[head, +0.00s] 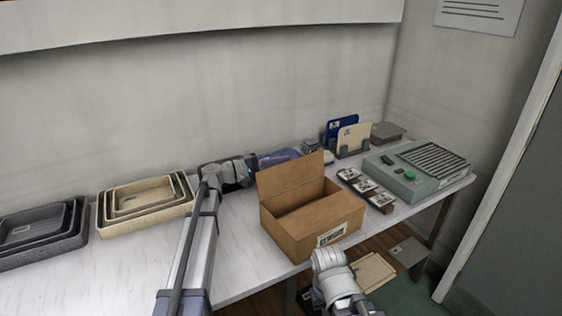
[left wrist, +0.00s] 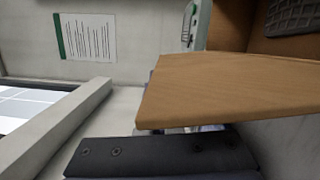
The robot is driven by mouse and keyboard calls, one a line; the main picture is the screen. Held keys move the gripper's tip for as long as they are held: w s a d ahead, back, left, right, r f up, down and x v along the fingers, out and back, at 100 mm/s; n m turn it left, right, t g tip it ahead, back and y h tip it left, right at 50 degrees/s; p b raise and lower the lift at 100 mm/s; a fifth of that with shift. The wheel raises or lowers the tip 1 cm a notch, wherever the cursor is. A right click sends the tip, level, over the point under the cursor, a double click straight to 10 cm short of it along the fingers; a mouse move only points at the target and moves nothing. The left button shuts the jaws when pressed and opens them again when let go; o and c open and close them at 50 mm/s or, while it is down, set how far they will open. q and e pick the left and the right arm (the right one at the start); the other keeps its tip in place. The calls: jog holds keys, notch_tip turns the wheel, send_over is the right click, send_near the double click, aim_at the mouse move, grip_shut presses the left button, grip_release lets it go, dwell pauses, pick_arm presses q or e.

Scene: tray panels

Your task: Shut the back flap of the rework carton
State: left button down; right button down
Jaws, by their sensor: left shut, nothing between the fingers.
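The brown rework carton (head: 341,209) stands open on the bench, a label on its front. Its back flap (head: 290,174) stands up, tilted a little backward. My left gripper (head: 250,170) is shut and empty, behind the flap near its upper left corner. I cannot tell whether it touches the flap. In the left wrist view the flap (left wrist: 230,92) fills the middle and right as a broad brown panel, close above the dark gripper part (left wrist: 160,157). My right arm comes in at the bottom, in front of the carton. Its fingers do not show.
Nested beige trays (head: 103,217) and dark trays (head: 81,228) stand at the left. A grey-green machine (head: 395,172) with a green button stands at the right. Small dark items (head: 366,186) lie between carton and machine. Bare bench lies left of the carton.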

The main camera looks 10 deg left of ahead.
pick_arm(q)
jog(key=shift+s+d+r+m, duration=0.1)
jog(key=shift+s+d+m, duration=0.1)
jog(key=shift+m, duration=0.1)
